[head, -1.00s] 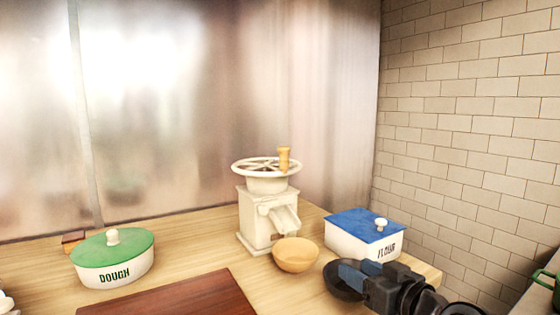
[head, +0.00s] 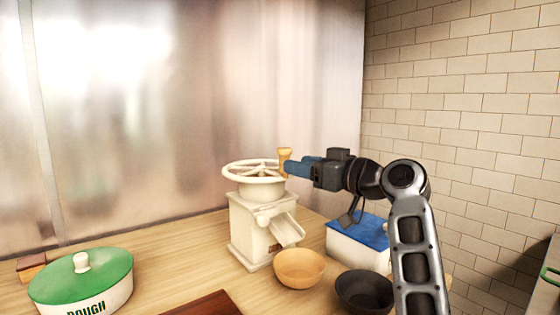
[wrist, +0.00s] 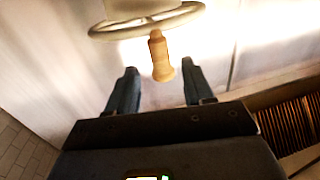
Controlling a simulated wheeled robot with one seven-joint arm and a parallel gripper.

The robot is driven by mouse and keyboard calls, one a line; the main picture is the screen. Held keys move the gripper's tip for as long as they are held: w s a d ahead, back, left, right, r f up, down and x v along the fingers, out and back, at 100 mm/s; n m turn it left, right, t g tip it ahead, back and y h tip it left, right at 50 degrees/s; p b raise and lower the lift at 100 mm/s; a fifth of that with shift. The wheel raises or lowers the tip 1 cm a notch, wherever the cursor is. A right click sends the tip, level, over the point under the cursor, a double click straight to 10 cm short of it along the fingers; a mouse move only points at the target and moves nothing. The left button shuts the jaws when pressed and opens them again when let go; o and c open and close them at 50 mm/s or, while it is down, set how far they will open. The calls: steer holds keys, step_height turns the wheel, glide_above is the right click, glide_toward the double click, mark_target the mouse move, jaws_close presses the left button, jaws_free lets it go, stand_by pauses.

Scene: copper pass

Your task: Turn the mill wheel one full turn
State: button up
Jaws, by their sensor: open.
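The cream mill (head: 258,235) stands on the wooden counter with its spoked wheel (head: 240,172) lying flat on top. A wooden handle knob (head: 284,158) stands up from the wheel's right side. My gripper (head: 288,168) is level with the knob and just right of it. In the wrist view the jaws (wrist: 158,85) are open, with the knob (wrist: 160,58) between and slightly beyond the fingertips. The wheel rim (wrist: 125,28) shows behind the knob. I cannot tell whether a finger touches the knob.
A wooden bowl (head: 299,268) sits below the mill's spout, with a dark bowl (head: 363,292) right of it. A blue-lidded box (head: 345,243) stands under my arm. A green-lidded dough dish (head: 85,277) is at left. A brown board (head: 205,304) lies in front. A tiled wall (head: 470,120) bounds the right.

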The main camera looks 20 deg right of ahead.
mark_target(284, 175)
steer(key=x, duration=0.6)
steer(key=shift+p, duration=0.35)
jaws_close()
